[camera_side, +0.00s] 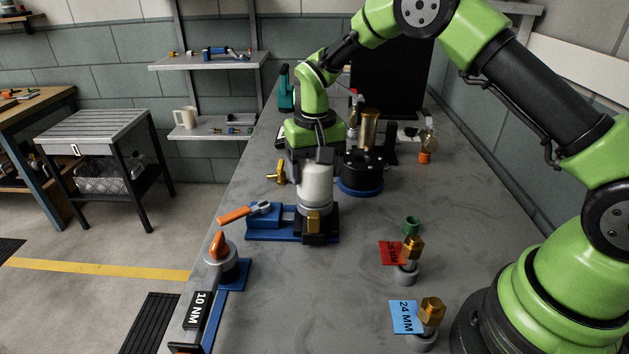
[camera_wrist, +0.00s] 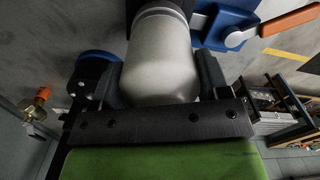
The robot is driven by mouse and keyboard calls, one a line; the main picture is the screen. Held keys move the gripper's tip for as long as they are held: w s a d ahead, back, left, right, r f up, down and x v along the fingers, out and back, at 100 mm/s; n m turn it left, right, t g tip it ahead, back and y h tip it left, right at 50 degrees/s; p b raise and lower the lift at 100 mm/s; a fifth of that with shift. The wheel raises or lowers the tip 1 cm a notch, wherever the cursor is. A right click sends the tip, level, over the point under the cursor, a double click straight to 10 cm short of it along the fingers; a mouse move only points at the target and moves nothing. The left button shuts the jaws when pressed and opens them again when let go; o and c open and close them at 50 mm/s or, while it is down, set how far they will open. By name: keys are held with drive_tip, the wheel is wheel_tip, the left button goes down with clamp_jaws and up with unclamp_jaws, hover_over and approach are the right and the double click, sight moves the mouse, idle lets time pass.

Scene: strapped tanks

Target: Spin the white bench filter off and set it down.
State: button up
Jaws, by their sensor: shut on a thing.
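The white bench filter (camera_side: 314,187) is a pale cylinder standing upright at the blue clamp base (camera_side: 262,234), above a brass fitting (camera_side: 313,222). My gripper (camera_side: 313,165) comes down from above and is shut on the filter's upper body. In the wrist view the filter (camera_wrist: 162,62) fills the middle, with the dark fingers of my gripper (camera_wrist: 162,85) on both sides of it. The filter's lower end meets a dark part at the top of the wrist view. Whether its thread is engaged there is hidden.
An orange-handled clamp (camera_side: 236,214) is left of the filter. A torque tool labelled 10 NM (camera_side: 197,310) lies at the front left edge. Brass hex fittings stand by red (camera_side: 391,253) and blue (camera_side: 406,316) tags. A black round fixture (camera_side: 361,166) stands behind. The bench middle is clear.

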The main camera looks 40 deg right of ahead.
drive_tip(key=n, duration=0.4)
drive_tip(key=shift+n, duration=0.4)
drive_tip(key=shift+n, duration=0.9)
drive_tip(key=shift+r+n, duration=0.1)
drive_tip(key=shift+n, duration=1.3)
drive_tip(key=n, duration=0.3)
drive_tip(key=shift+a, duration=0.1)
drive_tip(key=shift+n, duration=0.8)
